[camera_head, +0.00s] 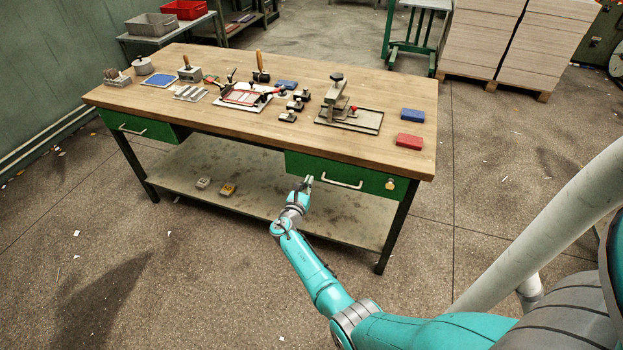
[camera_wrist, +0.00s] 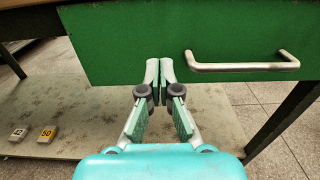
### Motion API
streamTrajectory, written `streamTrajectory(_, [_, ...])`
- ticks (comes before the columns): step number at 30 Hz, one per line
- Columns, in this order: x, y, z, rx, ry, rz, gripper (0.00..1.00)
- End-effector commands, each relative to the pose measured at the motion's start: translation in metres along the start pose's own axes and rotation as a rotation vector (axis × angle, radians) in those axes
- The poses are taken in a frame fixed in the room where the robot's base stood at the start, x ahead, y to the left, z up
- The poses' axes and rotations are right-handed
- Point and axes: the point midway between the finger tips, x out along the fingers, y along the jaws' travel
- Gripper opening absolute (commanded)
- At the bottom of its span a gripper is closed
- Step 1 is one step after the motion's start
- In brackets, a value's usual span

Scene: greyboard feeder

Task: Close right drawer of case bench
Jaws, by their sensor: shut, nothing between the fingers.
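The case bench has a wooden top (camera_head: 215,120) and two green drawers under its front edge. The right drawer (camera_head: 320,166) has a pale bar handle (camera_head: 343,184). Its front sits close under the tabletop edge, with no clear gap showing; I cannot tell exactly how flush it is. In the wrist view the green drawer front (camera_wrist: 120,35) fills the top, with the handle (camera_wrist: 240,66) to the right. My gripper (camera_head: 308,180) is shut and empty. Its fingertips (camera_wrist: 160,65) are at the drawer's lower front, left of the handle; whether they touch is unclear.
The left drawer (camera_head: 140,126) looks shut. Tools, a blue box (camera_head: 412,115) and a red box (camera_head: 409,141) are on the bench top. Two small blocks, one grey (camera_head: 203,183) and one yellow (camera_head: 227,189), lie on the lower shelf (camera_head: 250,205).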

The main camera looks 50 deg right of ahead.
Motion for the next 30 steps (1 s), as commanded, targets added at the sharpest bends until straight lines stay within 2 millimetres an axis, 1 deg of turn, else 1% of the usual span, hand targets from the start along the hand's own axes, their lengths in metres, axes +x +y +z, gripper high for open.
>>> streamTrajectory(1, [-0.011,0.000,-0.001,0.001,0.001,0.002,0.00])
streamTrajectory(6, [-0.043,0.000,-0.001,-0.001,0.001,0.002,0.00])
streamTrajectory(12, [-0.074,0.000,-0.001,-0.002,0.002,0.003,0.00])
streamTrajectory(18, [-0.087,0.000,-0.001,-0.001,0.001,0.001,0.00])
streamTrajectory(26, [-0.089,0.000,-0.001,-0.001,0.002,0.001,0.00])
streamTrajectory(29, [-0.094,-0.004,-0.009,0.018,0.020,0.010,0.00])
streamTrajectory(30, [-0.099,-0.007,-0.015,0.035,0.036,0.019,0.00])
